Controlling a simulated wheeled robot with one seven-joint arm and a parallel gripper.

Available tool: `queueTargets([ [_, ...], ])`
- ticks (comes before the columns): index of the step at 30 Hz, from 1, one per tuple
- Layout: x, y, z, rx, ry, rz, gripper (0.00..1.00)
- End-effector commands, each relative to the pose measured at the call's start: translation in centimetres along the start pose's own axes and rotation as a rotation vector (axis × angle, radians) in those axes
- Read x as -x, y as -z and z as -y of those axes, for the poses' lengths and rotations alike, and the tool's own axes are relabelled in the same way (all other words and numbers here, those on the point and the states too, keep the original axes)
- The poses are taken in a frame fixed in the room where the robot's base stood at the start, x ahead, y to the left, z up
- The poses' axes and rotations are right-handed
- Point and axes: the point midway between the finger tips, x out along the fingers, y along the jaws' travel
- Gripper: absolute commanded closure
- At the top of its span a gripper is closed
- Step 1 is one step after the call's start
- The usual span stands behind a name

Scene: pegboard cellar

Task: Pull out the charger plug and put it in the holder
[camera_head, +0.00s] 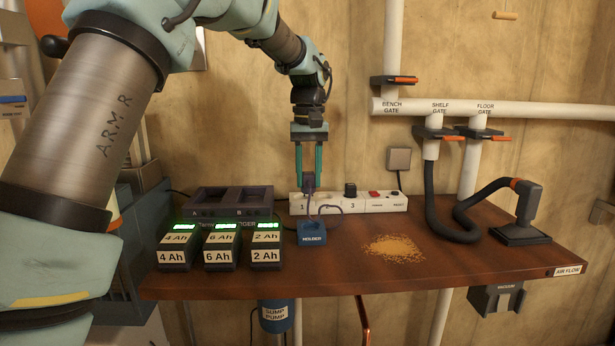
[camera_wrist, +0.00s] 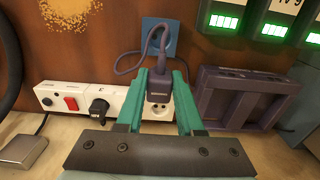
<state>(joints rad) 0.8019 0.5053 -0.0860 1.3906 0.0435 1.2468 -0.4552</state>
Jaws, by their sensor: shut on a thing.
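My gripper (camera_head: 308,178) points down above the power strip (camera_head: 377,203) and is shut on the dark purple charger plug (camera_wrist: 159,84). The plug (camera_head: 308,184) is upright between the green fingers. In the wrist view a socket face with holes shows uncovered beside the plug's lower end, so the plug appears to be off it; the pins are hidden. A purple cord (camera_wrist: 127,68) loops from the plug. The blue block labelled HOLDER (camera_head: 312,233) stands on the bench in front of the strip; it also shows in the wrist view (camera_wrist: 160,36).
A black plug (camera_head: 350,190) sits in the strip by number 3, with a red switch (camera_head: 374,194) farther right. The twin charger (camera_head: 228,200) and several batteries (camera_head: 221,247) stand left. Sawdust (camera_head: 394,248) lies right of the holder. A black hose (camera_head: 436,210) is farther right.

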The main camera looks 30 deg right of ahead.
Motion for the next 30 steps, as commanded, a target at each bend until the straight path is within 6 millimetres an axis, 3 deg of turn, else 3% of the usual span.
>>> queueTargets([
  [16, -0.8, -3.5, -0.3, -0.001, 0.0, 0.0, 1.0],
  [30, -0.9, -3.8, -0.3, 0.0, 0.0, 0.001, 1.0],
])
